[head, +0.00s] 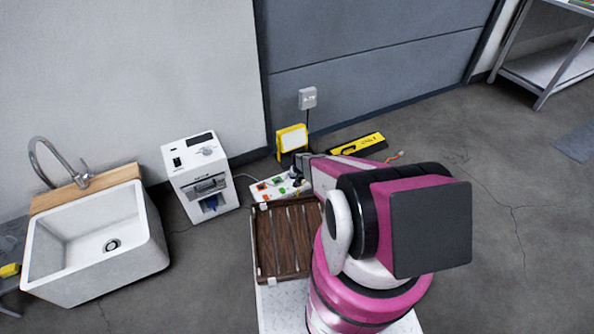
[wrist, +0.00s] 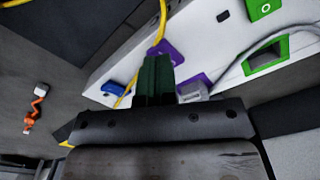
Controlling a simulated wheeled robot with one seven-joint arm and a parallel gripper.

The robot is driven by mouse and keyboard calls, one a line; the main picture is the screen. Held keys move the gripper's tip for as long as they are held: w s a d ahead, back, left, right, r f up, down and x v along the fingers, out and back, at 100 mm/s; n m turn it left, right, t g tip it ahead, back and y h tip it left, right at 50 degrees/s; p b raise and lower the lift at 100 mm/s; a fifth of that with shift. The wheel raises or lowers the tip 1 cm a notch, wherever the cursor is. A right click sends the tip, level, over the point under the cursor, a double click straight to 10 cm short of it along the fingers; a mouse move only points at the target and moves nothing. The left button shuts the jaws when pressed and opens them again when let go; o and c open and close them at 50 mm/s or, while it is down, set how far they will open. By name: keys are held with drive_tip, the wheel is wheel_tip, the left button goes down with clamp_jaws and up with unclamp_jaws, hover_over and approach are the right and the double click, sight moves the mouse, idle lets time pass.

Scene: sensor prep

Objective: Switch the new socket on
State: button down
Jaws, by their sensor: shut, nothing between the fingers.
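A white panel (head: 268,190) with several coloured parts lies low near the wall, beyond the wooden tray. It also shows in the wrist view (wrist: 205,45), where it carries purple-framed parts (wrist: 172,52), green-framed parts (wrist: 264,62) and a small blue part (wrist: 113,88). A yellow cable (wrist: 160,22) runs to one purple part. I cannot tell which part is the new socket or how its switch stands. My gripper (wrist: 155,72) is shut and empty, its dark fingers in front of the panel close to the purple parts. The fingers hide part of the panel; contact is unclear.
A brown wooden tray (head: 286,240) lies in front of the panel. A white machine (head: 200,175) and a sink (head: 98,243) stand left. A yellow lamp-like box (head: 292,139), a yellow-black case (head: 358,145) and a wall outlet (head: 307,98) are behind. Floor at right is clear.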

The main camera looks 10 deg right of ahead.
drive_tip(key=shift+f, duration=0.9)
idle(0.5)
drive_tip(key=shift+r, duration=3.5)
drive_tip(key=shift+r, duration=0.2)
drive_tip(key=s+r, duration=0.7)
drive_tip(key=r, duration=0.7)
drive_tip(key=s+r+n, duration=0.1)
drive_tip(key=s+r, duration=0.6)
drive_tip(key=r, duration=0.7)
drive_tip(key=s+r+n, duration=0.1)
drive_tip(key=s+r, duration=0.6)
drive_tip(key=r, duration=0.7)
drive_tip(key=shift+s+r, duration=0.15)
drive_tip(key=shift+r, duration=0.05)
